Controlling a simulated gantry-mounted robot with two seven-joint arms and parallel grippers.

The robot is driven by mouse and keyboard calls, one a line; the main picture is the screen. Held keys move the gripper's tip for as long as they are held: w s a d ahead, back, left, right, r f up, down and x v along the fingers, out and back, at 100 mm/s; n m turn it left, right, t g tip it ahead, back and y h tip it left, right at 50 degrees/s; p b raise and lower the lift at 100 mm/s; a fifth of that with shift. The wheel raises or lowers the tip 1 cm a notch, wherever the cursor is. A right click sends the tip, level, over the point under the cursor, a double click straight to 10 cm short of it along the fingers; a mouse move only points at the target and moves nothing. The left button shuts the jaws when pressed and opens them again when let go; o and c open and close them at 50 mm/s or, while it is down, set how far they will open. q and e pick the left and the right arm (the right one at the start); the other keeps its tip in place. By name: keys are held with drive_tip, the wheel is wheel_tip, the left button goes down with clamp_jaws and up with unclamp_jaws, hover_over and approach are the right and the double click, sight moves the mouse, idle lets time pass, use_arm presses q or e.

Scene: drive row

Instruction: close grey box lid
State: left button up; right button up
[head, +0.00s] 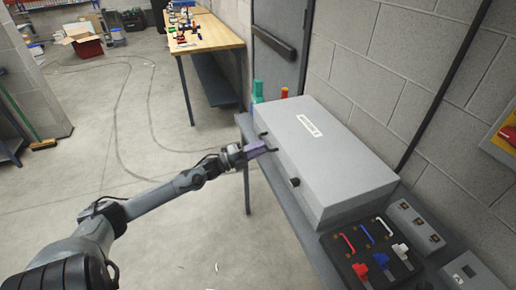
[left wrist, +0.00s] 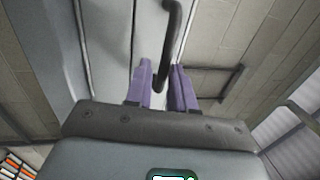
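The grey box (head: 325,150) stands on a narrow table along the wall, with a white label on its flat top. Its lid looks down, but I cannot tell whether a gap remains at the front edge. A black handle (head: 295,181) sticks out from the box's left side. My left gripper (head: 262,148) is at that side. In the left wrist view its purple fingers (left wrist: 162,88) are close together on either side of a dark bar (left wrist: 169,50), seemingly the handle, and look shut on it. My right gripper is not in view.
A black tray (head: 362,250) with red, blue and white handles and a grey switch panel (head: 415,228) stand in front of the box. A wooden workbench (head: 205,35) is farther back.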

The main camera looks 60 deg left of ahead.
use_arm(q)
drive_tip(key=o, duration=0.3)
drive_tip(key=shift+f, duration=0.2)
drive_tip(key=shift+s, duration=0.1)
drive_tip(key=shift+r, duration=0.15)
drive_tip(key=p+v, duration=0.2)
drive_tip(key=v, duration=0.8)
drive_tip(key=shift+s, duration=0.4)
drive_tip(key=shift+f, duration=0.25)
